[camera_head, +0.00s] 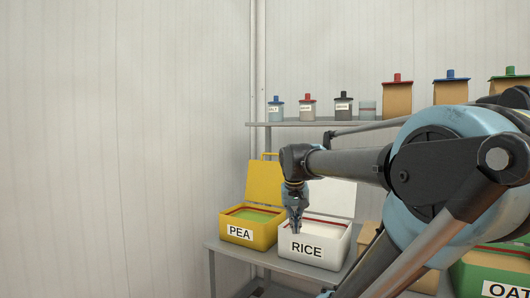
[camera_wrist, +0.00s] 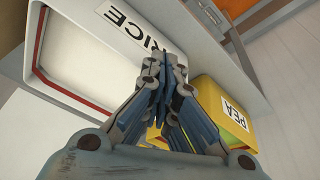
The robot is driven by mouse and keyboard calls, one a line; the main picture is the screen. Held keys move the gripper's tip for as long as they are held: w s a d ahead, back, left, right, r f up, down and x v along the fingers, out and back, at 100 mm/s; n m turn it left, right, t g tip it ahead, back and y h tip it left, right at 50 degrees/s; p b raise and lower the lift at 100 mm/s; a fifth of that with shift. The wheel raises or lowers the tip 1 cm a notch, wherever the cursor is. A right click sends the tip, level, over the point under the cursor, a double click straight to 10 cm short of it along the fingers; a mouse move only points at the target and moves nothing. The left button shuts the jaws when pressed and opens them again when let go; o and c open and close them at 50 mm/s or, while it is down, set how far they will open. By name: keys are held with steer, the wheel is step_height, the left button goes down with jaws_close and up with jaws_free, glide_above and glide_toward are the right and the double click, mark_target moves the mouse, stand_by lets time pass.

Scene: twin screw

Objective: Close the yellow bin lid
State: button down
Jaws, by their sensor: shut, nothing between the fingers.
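The yellow bin (camera_head: 246,234), labelled PEA, stands on the lower shelf with green contents showing inside. Its yellow lid (camera_head: 264,183) is open and stands upright at the back, with a handle on its top edge. My gripper (camera_head: 295,232) is shut and empty, pointing down over the left part of the white RICE bin, to the right of the yellow bin. In the wrist view, the shut fingers (camera_wrist: 165,60) point between the white bin and the yellow bin (camera_wrist: 217,110), and they hide part of the yellow bin.
The white RICE bin (camera_head: 310,251) stands right beside the yellow bin, its white lid (camera_head: 333,197) also open. A green bin (camera_head: 490,275) is at the right, partly behind my arm. The upper shelf (camera_head: 300,123) holds several jars and bags. The space left of the yellow bin is clear.

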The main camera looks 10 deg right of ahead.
steer(key=w+a+r+m+t+h, duration=0.1)
steer(key=w+a+r, duration=0.2)
steer(key=w+r, duration=0.85)
steer(key=w+a+r+m+t, duration=0.1)
steer(key=w+a+r, duration=0.1)
steer(key=w+r, duration=0.95)
steer(key=w+a+r+m+t+h, duration=0.1)
steer(key=w+a+r+m, duration=0.15)
steer(key=w+r, duration=0.9)
steer(key=w+a+x, duration=0.1)
steer(key=a+x, duration=0.1)
steer(key=x, duration=1.2)
steer(key=shift+w+f+n, duration=0.2)
steer(key=shift+w+n, duration=0.25)
steer(key=shift+w, duration=0.05)
